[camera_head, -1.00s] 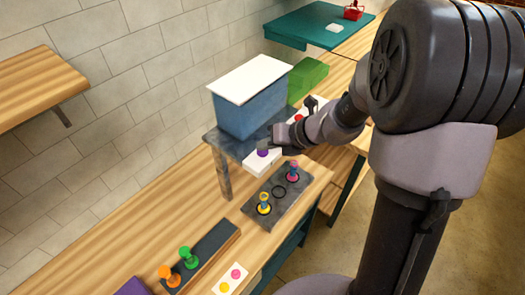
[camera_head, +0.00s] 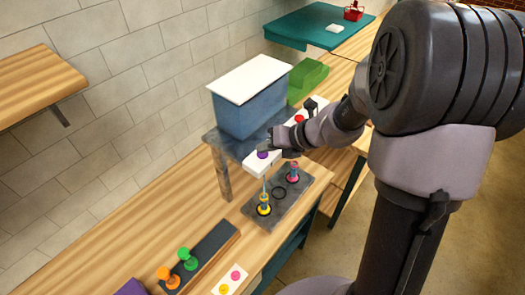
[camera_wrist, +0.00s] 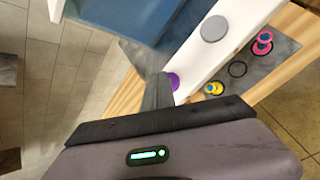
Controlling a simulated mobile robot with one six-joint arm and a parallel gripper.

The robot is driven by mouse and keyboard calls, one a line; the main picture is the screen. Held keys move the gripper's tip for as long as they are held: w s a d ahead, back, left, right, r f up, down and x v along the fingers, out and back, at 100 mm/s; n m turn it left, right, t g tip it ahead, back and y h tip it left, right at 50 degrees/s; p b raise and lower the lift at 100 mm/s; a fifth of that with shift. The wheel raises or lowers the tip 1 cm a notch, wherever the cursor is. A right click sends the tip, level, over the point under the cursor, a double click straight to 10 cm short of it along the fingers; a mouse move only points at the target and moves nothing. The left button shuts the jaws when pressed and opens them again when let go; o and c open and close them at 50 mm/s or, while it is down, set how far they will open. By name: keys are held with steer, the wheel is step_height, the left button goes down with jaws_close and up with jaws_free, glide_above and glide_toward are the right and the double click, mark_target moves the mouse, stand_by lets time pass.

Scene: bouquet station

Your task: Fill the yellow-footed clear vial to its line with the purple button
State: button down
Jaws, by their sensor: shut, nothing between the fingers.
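The yellow-footed clear vial (camera_head: 264,205) stands upright in the dark rack (camera_head: 254,216), below the dispenser's white panel (camera_head: 258,168). A thin bluish line runs down from the panel to the vial's mouth. In the wrist view the vial (camera_wrist: 214,88) is small; its fill line and level cannot be read. The purple button (camera_head: 262,155) is on the panel's left end; it also shows in the wrist view (camera_wrist: 174,81), partly covered by my finger. My gripper (camera_head: 273,147) is shut and empty, its tips at the purple button, apparently touching it.
A pink-footed vial (camera_head: 293,174) stands in the same rack, with an empty ring (camera_head: 279,191) between. A red button (camera_head: 299,118) and a grey button (camera_wrist: 214,28) are on the panel. The blue tank (camera_head: 250,106) stands behind. Orange (camera_head: 167,277) and green (camera_head: 187,258) pieces are at front left.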

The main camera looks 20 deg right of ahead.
mark_target(266, 155)
steer(key=shift+r+p, duration=0.95)
steer(key=shift+p, duration=0.05)
step_height(266, 155, up, 5)
steer(key=p, duration=0.4)
steer(key=shift+p, duration=0.4)
